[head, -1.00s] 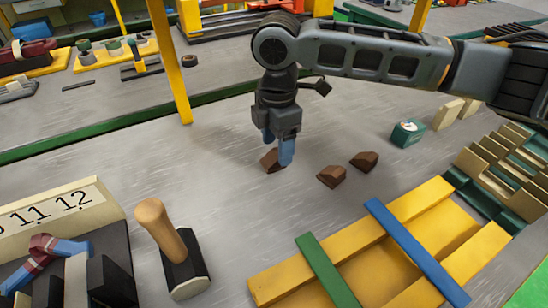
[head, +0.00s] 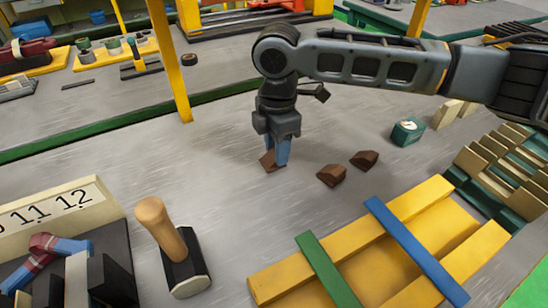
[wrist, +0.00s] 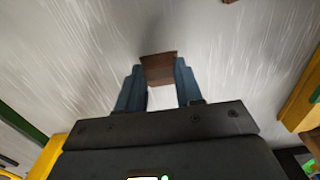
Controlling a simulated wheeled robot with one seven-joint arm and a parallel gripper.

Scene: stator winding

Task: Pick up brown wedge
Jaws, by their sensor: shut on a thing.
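Three brown wedges lie in the middle of the grey table. My gripper (head: 278,158) points down and its blue fingers are shut on the leftmost brown wedge (head: 267,162). In the wrist view this wedge (wrist: 158,68) sits between the blue fingertips, with its sides against them. It is at or very near the table surface; I cannot tell if there is a gap under it. The second wedge (head: 332,175) and the third wedge (head: 365,160) lie to the right, apart from my gripper.
A wooden-handled mallet (head: 165,240) stands at the front left. A yellow frame (head: 350,250) with green and blue bars lies at the front right. A small green box (head: 407,131) stands at the right. A yellow post (head: 168,65) rises behind. The table around the wedges is clear.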

